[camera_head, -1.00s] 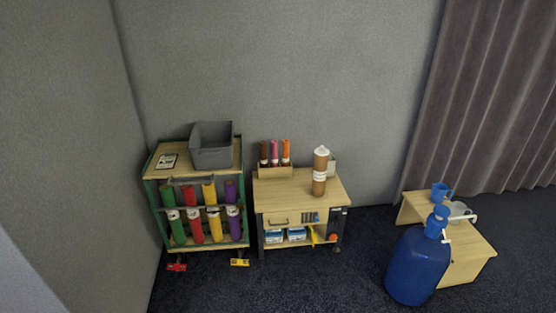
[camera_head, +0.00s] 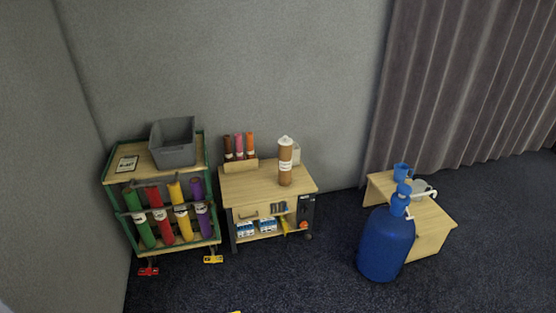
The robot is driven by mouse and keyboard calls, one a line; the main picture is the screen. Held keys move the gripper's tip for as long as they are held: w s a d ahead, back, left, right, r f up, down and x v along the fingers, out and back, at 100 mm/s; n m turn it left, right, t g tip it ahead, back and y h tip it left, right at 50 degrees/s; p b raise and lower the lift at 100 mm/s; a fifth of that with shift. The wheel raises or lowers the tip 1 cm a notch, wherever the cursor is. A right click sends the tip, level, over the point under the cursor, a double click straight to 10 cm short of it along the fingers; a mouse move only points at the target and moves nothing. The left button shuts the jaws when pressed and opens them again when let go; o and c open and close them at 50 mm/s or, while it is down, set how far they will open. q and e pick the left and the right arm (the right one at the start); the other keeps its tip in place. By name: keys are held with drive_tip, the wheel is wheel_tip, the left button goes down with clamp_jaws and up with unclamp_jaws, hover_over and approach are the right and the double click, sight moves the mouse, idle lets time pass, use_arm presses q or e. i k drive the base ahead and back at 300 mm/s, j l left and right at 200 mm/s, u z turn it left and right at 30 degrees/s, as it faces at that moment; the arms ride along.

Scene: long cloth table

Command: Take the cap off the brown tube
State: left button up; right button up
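The brown tube (camera_head: 285,170) stands upright on the small wooden cabinet (camera_head: 250,186). It has a white label band around its middle. A white cap (camera_head: 285,141) sits on its top end. Neither of my grippers is in view, and nothing touches the tube.
A small rack (camera_head: 240,165) with brown, pink and orange tubes stands behind on the cabinet. At left, a green-framed cart (camera_head: 128,160) holds a grey bin (camera_head: 173,146) and several coloured tubes. At right, a large blue bottle (camera_head: 385,243) stands before a low wooden table (camera_head: 436,228).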

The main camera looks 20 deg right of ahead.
sight(285, 152)
drive_tip(key=i+l, duration=0.3)
drive_tip(key=i, duration=0.15)
drive_tip(key=i+l, duration=0.35)
drive_tip(key=i, duration=0.1)
